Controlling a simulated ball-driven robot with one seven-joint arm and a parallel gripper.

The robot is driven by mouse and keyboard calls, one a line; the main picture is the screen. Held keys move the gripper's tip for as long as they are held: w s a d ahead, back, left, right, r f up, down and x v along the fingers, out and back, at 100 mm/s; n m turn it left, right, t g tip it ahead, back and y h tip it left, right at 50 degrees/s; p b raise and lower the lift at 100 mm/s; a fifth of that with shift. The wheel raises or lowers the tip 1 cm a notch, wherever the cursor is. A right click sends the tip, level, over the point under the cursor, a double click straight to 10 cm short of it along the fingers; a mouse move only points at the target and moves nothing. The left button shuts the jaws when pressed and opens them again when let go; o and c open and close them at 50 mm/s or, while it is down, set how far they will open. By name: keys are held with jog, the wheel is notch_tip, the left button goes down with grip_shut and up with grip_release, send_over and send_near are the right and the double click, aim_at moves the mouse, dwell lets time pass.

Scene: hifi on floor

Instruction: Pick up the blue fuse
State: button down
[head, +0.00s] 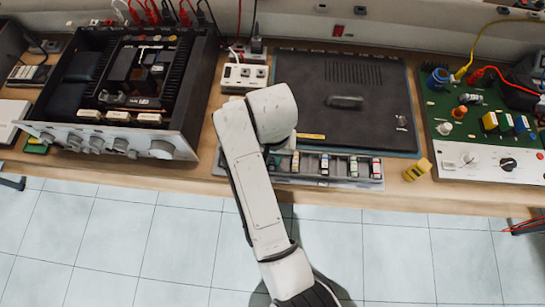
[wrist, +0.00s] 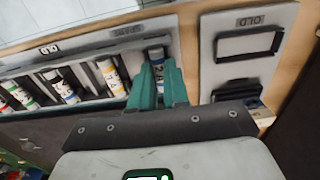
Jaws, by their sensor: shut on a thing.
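My gripper (wrist: 160,84), with teal fingers, is shut on a fuse with a white label and bluish colouring (wrist: 157,54), which I take as the blue fuse. The fingers hide much of it. It is at the end slot of the grey fuse tray (wrist: 132,36), next to a yellow-banded fuse (wrist: 110,76); I cannot tell whether it is lifted. In the head view the tray (head: 340,183) lies along the bench's front edge, and my arm covers its left end.
A yellow block (head: 417,169) stands at the tray's right. An open instrument (head: 120,90) is at left, a green circuit board (head: 470,110) at right. A grey panel marked OLD (wrist: 247,50) is beside my gripper.

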jog(key=shift+r, duration=0.45)
notch_tip(320, 180, up, 2)
jog(key=shift+w+r+b, duration=0.1)
jog(key=shift+b, duration=0.3)
jog(key=s+d+r+p, duration=0.3)
jog(key=s+r+p, duration=0.1)
jog(key=s+r, duration=0.1)
jog(key=s+d+r+p, duration=0.3)
jog(key=s+r+p, duration=0.1)
jog(key=s, duration=0.3)
jog(key=shift+s+d+r, duration=0.25)
jog(key=shift+s+r, duration=0.05)
jog(key=shift+r, duration=0.15)
jog(key=c, duration=1.7)
grip_release()
grip_shut()
